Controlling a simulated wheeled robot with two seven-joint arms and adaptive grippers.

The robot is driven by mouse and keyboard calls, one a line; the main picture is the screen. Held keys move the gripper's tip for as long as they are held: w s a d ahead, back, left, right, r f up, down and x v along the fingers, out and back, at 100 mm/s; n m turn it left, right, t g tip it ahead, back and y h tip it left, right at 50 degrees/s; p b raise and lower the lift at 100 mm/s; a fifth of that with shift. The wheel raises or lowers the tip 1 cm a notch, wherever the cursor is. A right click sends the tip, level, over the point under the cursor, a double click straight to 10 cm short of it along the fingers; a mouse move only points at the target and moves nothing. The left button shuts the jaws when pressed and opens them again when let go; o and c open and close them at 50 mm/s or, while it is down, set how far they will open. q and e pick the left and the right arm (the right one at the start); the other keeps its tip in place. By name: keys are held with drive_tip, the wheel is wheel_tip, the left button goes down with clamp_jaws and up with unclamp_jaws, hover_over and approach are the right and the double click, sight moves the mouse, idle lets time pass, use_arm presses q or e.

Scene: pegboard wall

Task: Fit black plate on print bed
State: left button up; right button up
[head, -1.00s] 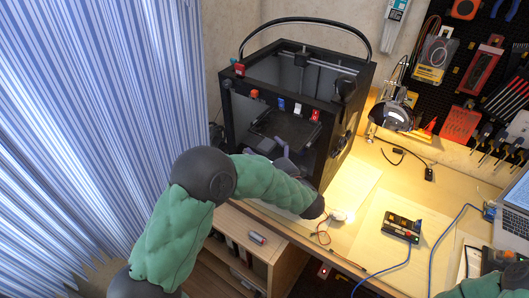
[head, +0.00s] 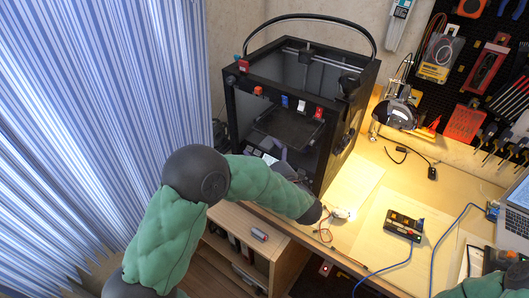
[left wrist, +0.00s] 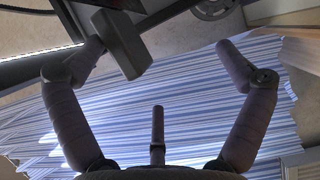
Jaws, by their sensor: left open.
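The black 3D printer (head: 233,120) stands on the bench with its open front facing me. A dark flat surface (head: 290,125) lies level inside it; I cannot tell the black plate from the print bed there. My left gripper (head: 275,158) is at the lower front opening, partly hidden by the printer's edge and my arm. In the left wrist view my left gripper (left wrist: 160,48) has its fingers spread wide, with nothing held between them. A dark grey block (left wrist: 122,42) shows beside its left fingertip.
Small coloured clips (head: 301,105) sit along the printer's top front edge. A lit lamp (head: 397,113), a circuit box (head: 404,225), cables and a laptop (head: 515,215) are on the bench to the right. A striped curtain (head: 90,120) hangs at left.

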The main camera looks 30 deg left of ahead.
use_arm(q)
drive_tip(key=s, duration=0.6)
drive_tip(key=shift+a, duration=0.2)
idle(0.7)
clamp_jaws()
idle(0.4)
idle(0.4)
drive_tip(key=shift+r+p, duration=0.15)
drive_tip(key=shift+p, duration=0.15)
idle(0.3)
drive_tip(key=shift+r+p, duration=0.55)
drive_tip(key=shift+r, duration=0.3)
